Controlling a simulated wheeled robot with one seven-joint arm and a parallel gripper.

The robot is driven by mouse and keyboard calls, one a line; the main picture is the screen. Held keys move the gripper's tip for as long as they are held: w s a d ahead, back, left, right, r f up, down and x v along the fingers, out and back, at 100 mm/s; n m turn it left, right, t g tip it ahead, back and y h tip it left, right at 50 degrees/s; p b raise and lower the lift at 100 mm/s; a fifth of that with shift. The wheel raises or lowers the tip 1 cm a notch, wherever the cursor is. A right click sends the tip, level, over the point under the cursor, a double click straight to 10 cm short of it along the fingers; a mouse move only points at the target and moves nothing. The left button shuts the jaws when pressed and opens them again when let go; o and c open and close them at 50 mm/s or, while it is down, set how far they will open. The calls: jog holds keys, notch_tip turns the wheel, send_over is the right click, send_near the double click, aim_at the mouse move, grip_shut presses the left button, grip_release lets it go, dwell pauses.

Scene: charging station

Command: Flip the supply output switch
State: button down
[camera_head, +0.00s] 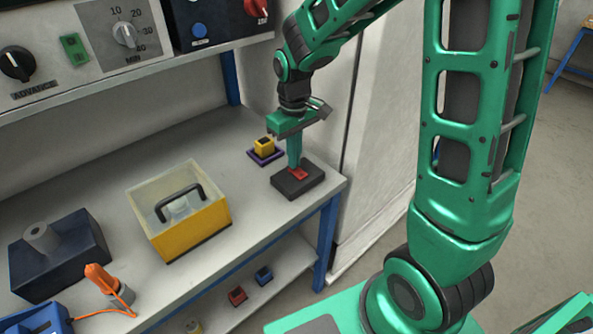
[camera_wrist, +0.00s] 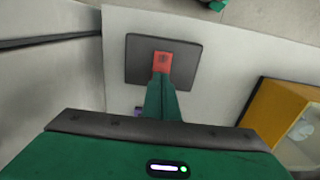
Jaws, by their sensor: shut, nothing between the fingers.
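A red rocker switch (camera_head: 299,174) sits on a flat dark box (camera_head: 312,182) near the right end of the bench. It also shows in the wrist view (camera_wrist: 163,60) on the dark box (camera_wrist: 140,58). No label on it is legible. My gripper (camera_head: 295,165) is shut and empty, pointing down over the box. In the wrist view my fingertips (camera_wrist: 161,77) overlap the near end of the red rocker. They are at or just above it; I cannot tell whether they touch. The fingers partly hide the rocker.
A yellow box with a clear lid and black handle (camera_head: 215,222) stands left of the switch. A small yellow block on a purple base (camera_head: 264,147) is just behind. A shelf with a dial panel (camera_head: 88,44) hangs above. Bare bench (camera_head: 240,185) lies between.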

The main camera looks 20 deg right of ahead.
jog(key=shift+f, duration=0.4)
notch_tip(320, 180, up, 7)
dwell(1.2)
dwell(0.3)
jog(key=s+d+r+m, duration=0.4)
jog(key=s+d, duration=0.6)
jog(key=d, duration=0.1)
jog(key=s+d+m, duration=0.2)
jog(key=s+m, duration=0.1)
jog(key=s, duration=0.5)
jog(key=s+d+m, duration=0.3)
jog(key=s, duration=0.5)
jog(key=shift+d+f, duration=0.35)
jog(key=shift+f, duration=0.1)
